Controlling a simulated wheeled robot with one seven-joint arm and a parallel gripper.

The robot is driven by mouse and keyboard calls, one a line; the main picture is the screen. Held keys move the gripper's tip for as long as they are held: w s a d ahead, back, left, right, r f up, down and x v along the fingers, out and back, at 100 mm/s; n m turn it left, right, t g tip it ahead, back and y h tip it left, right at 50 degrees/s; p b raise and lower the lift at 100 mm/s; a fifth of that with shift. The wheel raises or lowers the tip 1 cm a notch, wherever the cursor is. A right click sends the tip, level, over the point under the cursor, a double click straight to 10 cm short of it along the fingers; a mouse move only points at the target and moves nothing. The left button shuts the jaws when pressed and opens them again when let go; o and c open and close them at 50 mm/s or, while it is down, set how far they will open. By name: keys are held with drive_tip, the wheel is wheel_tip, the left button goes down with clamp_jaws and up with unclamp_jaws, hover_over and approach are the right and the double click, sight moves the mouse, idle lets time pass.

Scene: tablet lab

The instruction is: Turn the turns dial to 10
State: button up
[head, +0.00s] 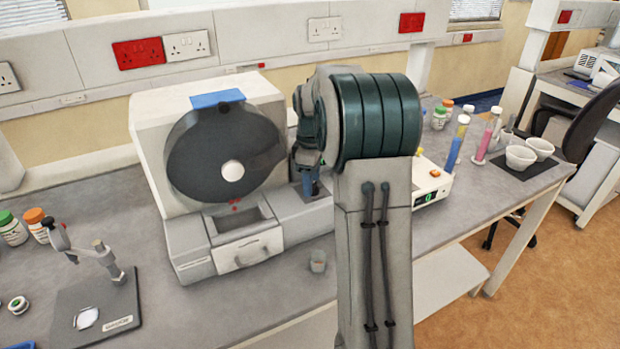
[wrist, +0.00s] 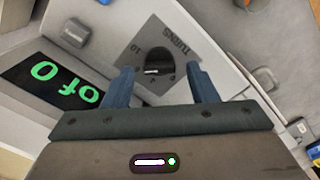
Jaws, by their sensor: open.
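The turns dial (wrist: 158,62) is a dark round knob on a grey square plate (wrist: 150,38) marked TURNS and 10, seen rotated in the wrist view. A pale mark shows on the knob. My gripper (wrist: 159,69) is open, its two blue fingers on either side of the dial in the picture; I cannot tell whether they touch it. In the head view my gripper (head: 309,184) points down at the right part of the drum machine (head: 190,245), and the dial is hidden there. A black display (wrist: 62,82) beside the plate shows green characters, including a 0.
A grey button (wrist: 75,32) sits near the display. The dark drum (head: 215,150) and an open-topped drawer (head: 247,250) are left of my gripper. A small cup (head: 318,261) stands in front. A white box (head: 432,185), tubes and bowls (head: 521,157) are to the right.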

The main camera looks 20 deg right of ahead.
drive_tip(key=c, duration=1)
drive_tip(key=shift+a, duration=0.15)
drive_tip(key=shift+w+d+m, duration=0.1)
drive_tip(key=shift+d+m, duration=0.05)
drive_tip(key=shift+m, duration=1.3)
drive_tip(key=shift+d+m, duration=0.1)
drive_tip(key=shift+m, duration=1.35)
drive_tip(key=o, duration=1)
